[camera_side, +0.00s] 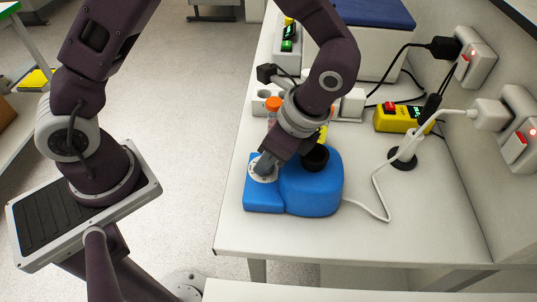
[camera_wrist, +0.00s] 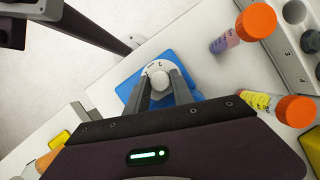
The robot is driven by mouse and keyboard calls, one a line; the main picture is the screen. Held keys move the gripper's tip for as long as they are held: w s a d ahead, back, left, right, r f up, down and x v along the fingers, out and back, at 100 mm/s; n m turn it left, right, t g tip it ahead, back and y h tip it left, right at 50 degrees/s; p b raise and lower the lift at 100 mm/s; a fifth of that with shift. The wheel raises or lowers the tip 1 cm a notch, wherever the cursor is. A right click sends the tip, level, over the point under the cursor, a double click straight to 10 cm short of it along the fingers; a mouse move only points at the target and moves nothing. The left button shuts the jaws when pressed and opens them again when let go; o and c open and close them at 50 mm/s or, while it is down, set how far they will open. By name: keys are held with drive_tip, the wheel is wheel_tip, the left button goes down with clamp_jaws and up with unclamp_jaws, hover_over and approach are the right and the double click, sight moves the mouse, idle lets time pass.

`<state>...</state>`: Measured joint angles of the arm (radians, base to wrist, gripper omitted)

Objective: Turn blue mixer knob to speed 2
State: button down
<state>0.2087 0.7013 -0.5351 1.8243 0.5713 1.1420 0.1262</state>
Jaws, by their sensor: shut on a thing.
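The blue mixer (camera_side: 312,190) stands near the front of the white bench in the side view, with a black cup-like top (camera_side: 315,158) on its right part. Its blue body also shows in the wrist view (camera_wrist: 130,88). The round white knob (camera_wrist: 157,70) with dial marks sits on the left part of the mixer. My gripper (camera_wrist: 162,82) points down at the knob, with its two grey fingers on either side of it, shut on it. In the side view my gripper (camera_side: 264,165) partly hides the dial. The dial's marks are too small to read surely.
In the wrist view, two orange-capped tubes (camera_wrist: 240,28) (camera_wrist: 280,107) and a numbered white rack (camera_wrist: 300,40) lie close to the right. A yellow power device (camera_side: 398,118), a white cable (camera_side: 378,190) and wall sockets (camera_side: 478,55) are right of the mixer. The bench front is clear.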

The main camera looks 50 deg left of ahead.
drive_tip(key=c, duration=1.1)
unclamp_jaws()
drive_tip(key=v, duration=0.7)
